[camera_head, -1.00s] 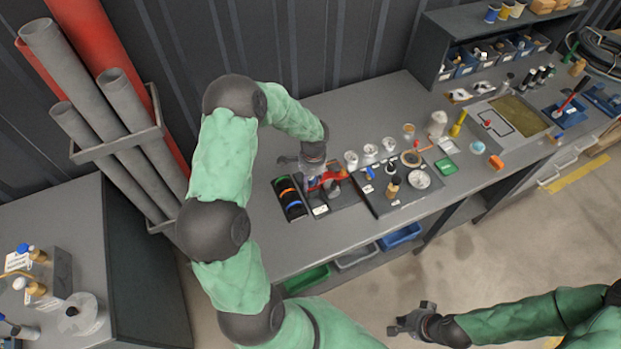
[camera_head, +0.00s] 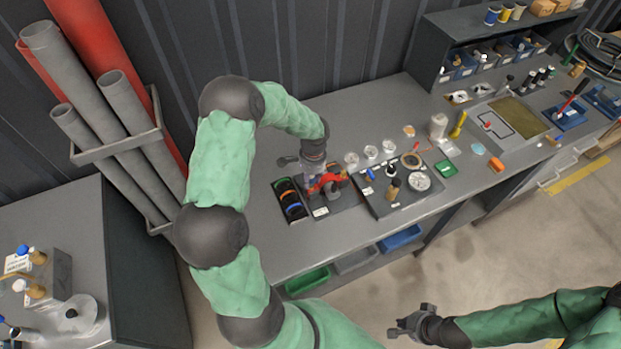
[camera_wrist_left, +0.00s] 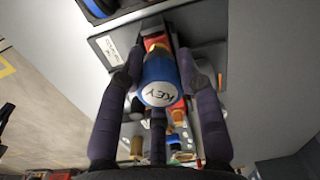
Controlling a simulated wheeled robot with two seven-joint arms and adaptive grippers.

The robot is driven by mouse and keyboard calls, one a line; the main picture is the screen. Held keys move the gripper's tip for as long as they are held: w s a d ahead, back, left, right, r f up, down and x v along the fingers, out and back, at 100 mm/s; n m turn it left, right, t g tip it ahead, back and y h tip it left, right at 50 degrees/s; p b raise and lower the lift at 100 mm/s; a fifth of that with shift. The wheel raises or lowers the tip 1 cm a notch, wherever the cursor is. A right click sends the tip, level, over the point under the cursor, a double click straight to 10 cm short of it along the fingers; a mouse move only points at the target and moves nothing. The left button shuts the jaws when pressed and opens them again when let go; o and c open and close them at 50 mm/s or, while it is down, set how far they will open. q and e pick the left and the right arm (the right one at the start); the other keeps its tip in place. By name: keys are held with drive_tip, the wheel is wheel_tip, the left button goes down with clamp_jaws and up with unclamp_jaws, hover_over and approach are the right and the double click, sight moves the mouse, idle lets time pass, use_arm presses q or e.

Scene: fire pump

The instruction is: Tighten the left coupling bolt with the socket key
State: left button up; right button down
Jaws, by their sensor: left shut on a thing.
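My left gripper (camera_head: 312,168) is over the grey plate (camera_wrist_left: 109,46) with the red fixture (camera_head: 327,184) on the bench. In the left wrist view, my left gripper (camera_wrist_left: 160,85) has its dark fingers closed around the socket key (camera_wrist_left: 158,84), which has a blue rim and a white cap reading "KEY". The key points away from the wrist, toward the red fixture. The key's far end and the left coupling bolt are hidden, so I cannot tell whether they touch. My right gripper (camera_head: 409,323) is empty, fingers apart, in front of the bench above the floor.
A black rack (camera_head: 290,200) with coloured rings stands left of the plate. A dark tray (camera_head: 398,202) with small parts is close on the right, with several white cups behind it. Grey pipes (camera_head: 85,80) stand at the left. The bench behind the gripper is clear.

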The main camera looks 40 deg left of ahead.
use_arm(q)
drive_tip(key=shift+r+p, duration=0.85)
drive_tip(key=shift+r, duration=0.65)
